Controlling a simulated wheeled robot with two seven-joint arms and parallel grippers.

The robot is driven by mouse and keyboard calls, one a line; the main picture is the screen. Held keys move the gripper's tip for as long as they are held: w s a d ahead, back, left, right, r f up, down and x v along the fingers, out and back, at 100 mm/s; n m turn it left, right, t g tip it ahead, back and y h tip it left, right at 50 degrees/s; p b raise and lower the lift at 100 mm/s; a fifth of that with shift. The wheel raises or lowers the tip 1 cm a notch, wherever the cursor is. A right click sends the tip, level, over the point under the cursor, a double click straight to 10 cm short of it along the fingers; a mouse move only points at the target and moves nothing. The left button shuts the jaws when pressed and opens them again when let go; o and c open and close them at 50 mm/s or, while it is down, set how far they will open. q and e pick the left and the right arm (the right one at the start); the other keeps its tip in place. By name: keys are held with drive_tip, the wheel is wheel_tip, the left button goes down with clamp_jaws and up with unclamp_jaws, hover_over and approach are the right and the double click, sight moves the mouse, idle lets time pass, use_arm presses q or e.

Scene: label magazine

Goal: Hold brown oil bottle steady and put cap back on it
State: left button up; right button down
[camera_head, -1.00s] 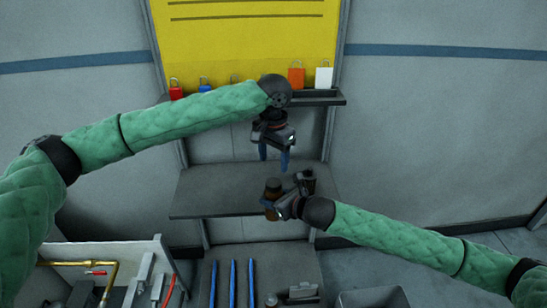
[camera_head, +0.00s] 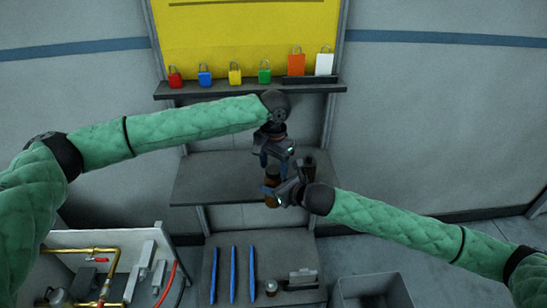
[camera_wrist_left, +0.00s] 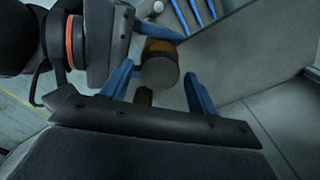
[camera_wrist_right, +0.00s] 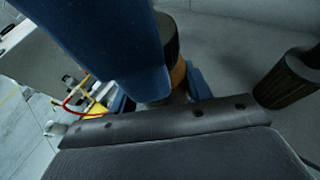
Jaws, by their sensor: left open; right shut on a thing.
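The brown bottle (camera_head: 271,188) is upright over the lower shelf, its side held by my right gripper (camera_head: 277,190). In the right wrist view, a black ribbed cap (camera_wrist_right: 168,38) sits at the top of the brown bottle (camera_wrist_right: 179,78); how firmly it is seated cannot be told. My left gripper (camera_head: 276,160) points down from above, open. In the left wrist view, its blue fingers are on either side of the round grey cap top (camera_wrist_left: 160,73), with the brown bottle (camera_wrist_left: 160,47) beyond. Whether the fingers touch the cap is unclear.
A second black ribbed top (camera_wrist_right: 288,80) stands close beside the held bottle. The lower shelf (camera_head: 215,180) is clear on its left. Coloured padlocks (camera_head: 235,73) line the upper ledge. Blue sticks (camera_head: 232,273), a grey bin (camera_head: 372,292) and a pipe box (camera_head: 90,242) are below.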

use_arm(q)
drive_tip(key=shift+f, duration=0.2)
drive_tip(key=c, duration=1)
drive_tip(key=m, duration=0.5)
drive_tip(key=o, duration=1.2)
